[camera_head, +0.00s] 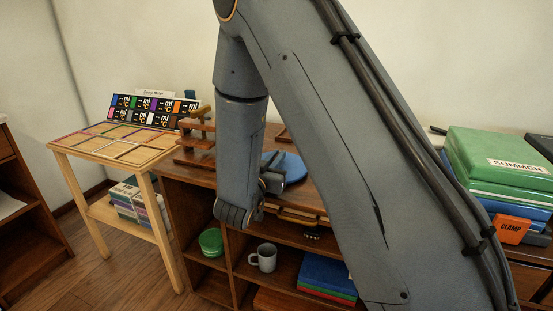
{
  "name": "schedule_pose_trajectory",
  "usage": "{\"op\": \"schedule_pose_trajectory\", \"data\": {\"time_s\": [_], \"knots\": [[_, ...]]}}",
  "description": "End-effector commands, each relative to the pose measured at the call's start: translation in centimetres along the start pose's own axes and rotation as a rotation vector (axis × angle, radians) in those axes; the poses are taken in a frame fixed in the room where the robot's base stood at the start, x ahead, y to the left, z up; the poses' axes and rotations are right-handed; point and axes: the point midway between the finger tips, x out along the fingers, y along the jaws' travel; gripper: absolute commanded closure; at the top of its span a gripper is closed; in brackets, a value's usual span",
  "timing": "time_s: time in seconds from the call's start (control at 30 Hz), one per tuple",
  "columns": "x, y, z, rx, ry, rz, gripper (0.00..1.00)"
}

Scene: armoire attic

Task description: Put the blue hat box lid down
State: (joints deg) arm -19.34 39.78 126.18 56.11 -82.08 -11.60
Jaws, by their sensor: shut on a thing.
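The blue hat box lid (291,165) is a round blue disc above the top of the brown wooden cabinet (190,172), partly hidden behind my arm. My gripper (276,180) is at the near left side of the lid and is shut on it. The fingertips are small here and partly covered by my wrist. I cannot tell whether the lid touches the cabinet top.
Wooden racks (196,130) stand left of the lid. A green round box (211,242), grey mug (263,258) and blue box (325,273) sit on shelves below. A pale side table (110,145) is left; a green SUMMER box (500,165) and orange CLAMP box (513,229) are right.

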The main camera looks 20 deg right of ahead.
Motion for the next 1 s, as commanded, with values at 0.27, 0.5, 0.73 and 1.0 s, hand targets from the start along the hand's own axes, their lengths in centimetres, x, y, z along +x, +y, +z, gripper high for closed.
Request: {"op": "schedule_pose_trajectory", "data": {"time_s": [0.27,0.5,0.73,1.0], "knots": [[0.0,0.0,0.3,0.0,0.0,0.0,0.76],[0.0,0.0,0.3,0.0,0.0,0.0,0.72],[-0.8,0.0,0.0,-0.001,-0.001,-0.001,0.72],[-6.1,-0.1,-0.1,-0.002,0.0,-0.004,0.72]]}}
